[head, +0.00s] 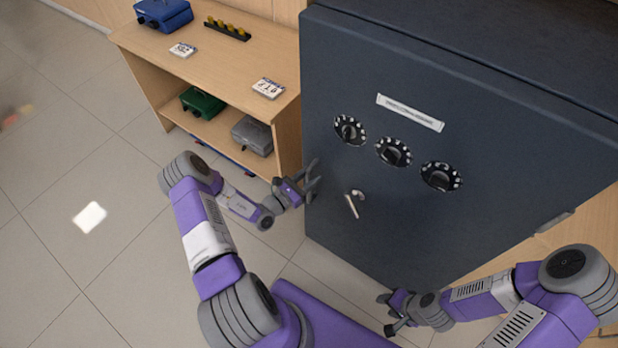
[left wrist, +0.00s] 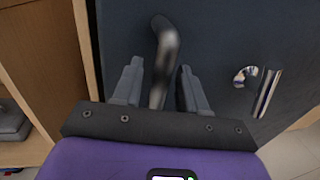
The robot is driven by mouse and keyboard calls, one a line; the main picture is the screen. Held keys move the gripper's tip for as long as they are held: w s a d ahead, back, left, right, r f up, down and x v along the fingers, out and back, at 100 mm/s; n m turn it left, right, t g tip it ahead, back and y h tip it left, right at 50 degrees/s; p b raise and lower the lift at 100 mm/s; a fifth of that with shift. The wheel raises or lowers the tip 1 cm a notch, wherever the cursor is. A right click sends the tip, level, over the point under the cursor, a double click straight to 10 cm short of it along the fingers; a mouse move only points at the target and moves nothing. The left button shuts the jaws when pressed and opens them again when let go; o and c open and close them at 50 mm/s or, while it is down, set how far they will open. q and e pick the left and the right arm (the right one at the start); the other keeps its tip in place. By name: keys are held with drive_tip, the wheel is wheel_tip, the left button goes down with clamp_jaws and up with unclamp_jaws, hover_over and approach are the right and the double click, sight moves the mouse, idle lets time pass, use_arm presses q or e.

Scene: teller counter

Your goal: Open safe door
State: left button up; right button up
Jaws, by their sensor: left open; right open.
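The dark blue-grey safe (head: 440,180) fills the right of the head view; its door looks shut. The door carries three black dials (head: 394,152), a white label (head: 410,112) and a silver lever (head: 353,203). The lever is at the right in the left wrist view (left wrist: 266,92). My left gripper (head: 311,180) is at the door's left edge, open. In the left wrist view a dark, worn bar handle (left wrist: 165,35) stands between its fingers (left wrist: 159,68); I cannot tell whether they touch it. My right gripper (head: 386,314) is open and empty, low before the safe.
A wooden shelf unit (head: 150,50) stands left of the safe. It holds a blue box (head: 163,13), a green box (head: 203,102), a grey box (head: 252,134) and small cards (head: 268,88). A hinge (head: 553,222) shows at the safe's right. The tiled floor at left is clear.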

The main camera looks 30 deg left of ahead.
use_arm(q)
drive_tip(key=shift+c, duration=0.2)
clamp_jaws()
